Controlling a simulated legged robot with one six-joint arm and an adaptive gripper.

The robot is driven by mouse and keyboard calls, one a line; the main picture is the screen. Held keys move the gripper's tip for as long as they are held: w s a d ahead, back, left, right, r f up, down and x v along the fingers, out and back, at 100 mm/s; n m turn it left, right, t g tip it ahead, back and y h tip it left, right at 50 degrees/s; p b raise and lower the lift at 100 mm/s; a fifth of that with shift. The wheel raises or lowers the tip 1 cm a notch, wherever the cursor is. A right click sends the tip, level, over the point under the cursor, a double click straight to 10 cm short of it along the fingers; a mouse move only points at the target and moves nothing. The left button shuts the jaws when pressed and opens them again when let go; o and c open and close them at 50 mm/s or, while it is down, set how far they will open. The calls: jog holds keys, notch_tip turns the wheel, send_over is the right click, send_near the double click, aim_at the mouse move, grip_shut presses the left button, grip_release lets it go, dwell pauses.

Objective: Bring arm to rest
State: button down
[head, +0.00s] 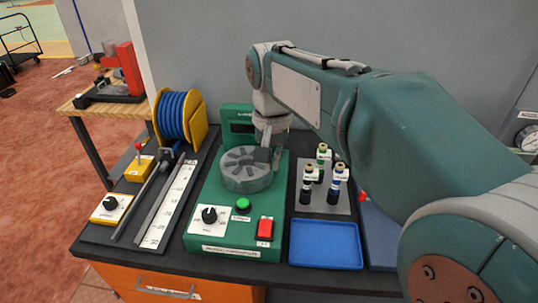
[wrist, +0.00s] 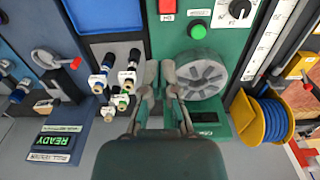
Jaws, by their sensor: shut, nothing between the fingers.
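My arm (head: 395,130) reaches from the right foreground over the bench in the head view. In the wrist view my gripper (wrist: 160,66) is shut and empty. It hangs over the green dispenser machine (wrist: 170,40), beside its grey slotted disc (wrist: 202,74). In the head view the disc (head: 246,170) sits on the green machine (head: 225,222), and my wrist partly covers the machine's upper part. In the head view my fingertips are hard to make out near the disc's right side.
Several small bottles (head: 333,185) stand on a grey plate right of the machine. A blue tray (head: 325,243) lies in front, empty. A blue hose reel (head: 174,115) in a yellow frame stands left, near a ruler rail (head: 165,210). A grey wall (head: 225,55) rises behind.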

jog(key=s+d+f+n+t, duration=0.1)
jog(key=s+d+f+t, duration=0.1)
jog(key=s+d, duration=0.3)
jog(key=s+d+f+n+t, duration=0.1)
jog(key=s+d+f+t, duration=0.2)
jog(key=s, duration=0.9)
jog(key=d, duration=0.3)
dwell(0.7)
